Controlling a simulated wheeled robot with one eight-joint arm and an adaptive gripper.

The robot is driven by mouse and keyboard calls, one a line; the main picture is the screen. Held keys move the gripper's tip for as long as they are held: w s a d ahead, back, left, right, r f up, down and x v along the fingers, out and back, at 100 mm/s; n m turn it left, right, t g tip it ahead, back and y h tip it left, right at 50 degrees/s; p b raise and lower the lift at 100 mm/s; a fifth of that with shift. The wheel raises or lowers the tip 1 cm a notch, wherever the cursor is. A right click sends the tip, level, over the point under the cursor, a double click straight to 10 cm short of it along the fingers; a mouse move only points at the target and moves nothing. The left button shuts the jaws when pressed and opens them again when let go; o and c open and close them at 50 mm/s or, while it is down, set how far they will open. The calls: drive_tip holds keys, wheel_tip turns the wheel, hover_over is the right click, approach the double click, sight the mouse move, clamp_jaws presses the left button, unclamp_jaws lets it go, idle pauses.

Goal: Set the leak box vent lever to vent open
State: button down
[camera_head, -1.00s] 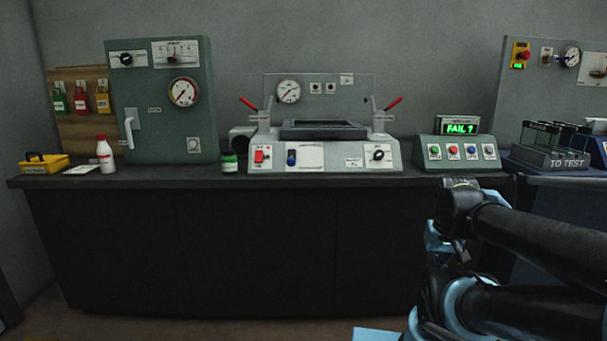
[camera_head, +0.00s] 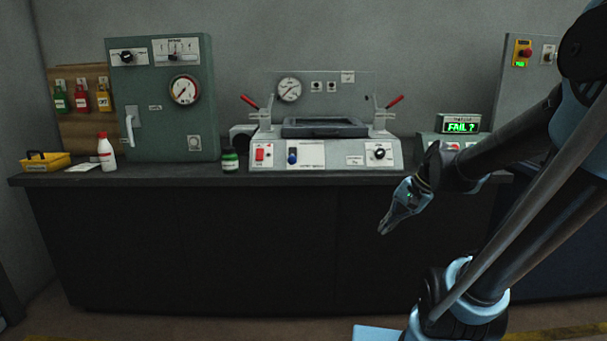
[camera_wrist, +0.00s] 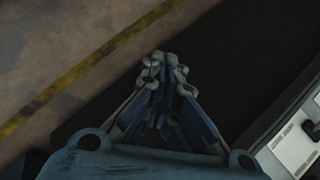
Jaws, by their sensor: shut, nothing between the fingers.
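The leak box (camera_head: 336,159) is the grey test fixture on the middle of the bench, with a dark-framed bed and red-handled clamps at both sides. My gripper (camera_head: 384,231) is shut and empty, in front of the bench, below and right of the box. In the wrist view its fingertips (camera_wrist: 163,62) meet.
A green cabinet (camera_head: 165,120) with a gauge stands left on the bench. A green jar (camera_head: 230,161), white bottle (camera_head: 106,152) and yellow tray (camera_head: 46,163) stand nearby. A display (camera_head: 461,124) reads FAIL ?. The space before the bench is open.

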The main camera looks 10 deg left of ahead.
sight(292, 158)
drive_tip(key=shift+w+a+r+m+g+y, duration=0.3)
drive_tip(key=shift+w+a+m+g+y, duration=0.6)
drive_tip(key=shift+w+a+m+y, duration=2)
drive_tip(key=shift+w+a+r+m+g+y, duration=0.3)
drive_tip(key=shift+w+a+m+g+y, duration=1.1)
drive_tip(key=shift+w+a, duration=2.75)
drive_tip(key=shift+w+a+r+m+g+y, duration=0.35)
drive_tip(key=shift+w+a+m+y, duration=1.95)
drive_tip(key=shift+w, duration=2.6)
drive_tip(key=shift+d+n+y, duration=0.15)
drive_tip(key=shift+n+y, duration=0.15)
drive_tip(key=shift+n, duration=0.2)
drive_tip(key=x, duration=1)
drive_tip(key=shift+s+a+r, duration=0.1)
drive_tip(key=shift+a, duration=0.1)
drive_tip(key=shift+a+r, duration=0.5)
drive_tip(key=shift+r, duration=0.25)
drive_tip(key=shift+a+r, duration=0.5)
drive_tip(key=shift+r, duration=0.25)
